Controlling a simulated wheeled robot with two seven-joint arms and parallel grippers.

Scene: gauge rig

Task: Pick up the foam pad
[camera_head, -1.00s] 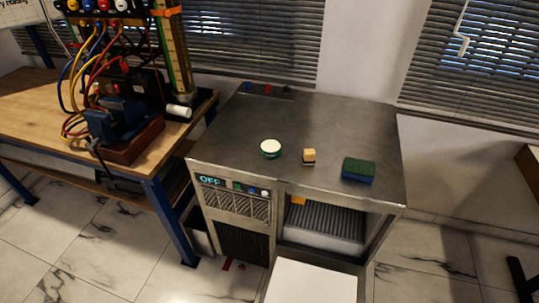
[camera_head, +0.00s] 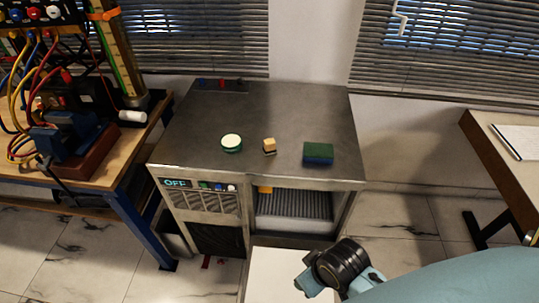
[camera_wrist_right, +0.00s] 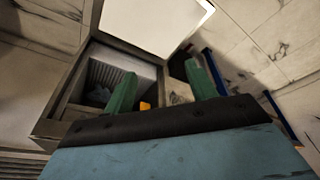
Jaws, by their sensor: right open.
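A block with a green top and blue lower part (camera_head: 318,153), which looks like the foam pad, lies near the front right of the grey metal cabinet top (camera_head: 290,110). My right gripper (camera_wrist_right: 161,70) is open in the right wrist view, its two green fingers apart with nothing held between them. In the head view my right arm comes in at the lower right, below and in front of the cabinet, away from the pad. The pad does not show in the wrist view. My left gripper is not in view.
A round green-and-white tin (camera_head: 231,143) and a small wooden block with a dark base (camera_head: 269,146) stand left of the pad. A white panel (camera_head: 287,275) juts out below the cabinet's open compartment. A bench with cables (camera_head: 100,170) stands left, another table (camera_head: 510,160) right.

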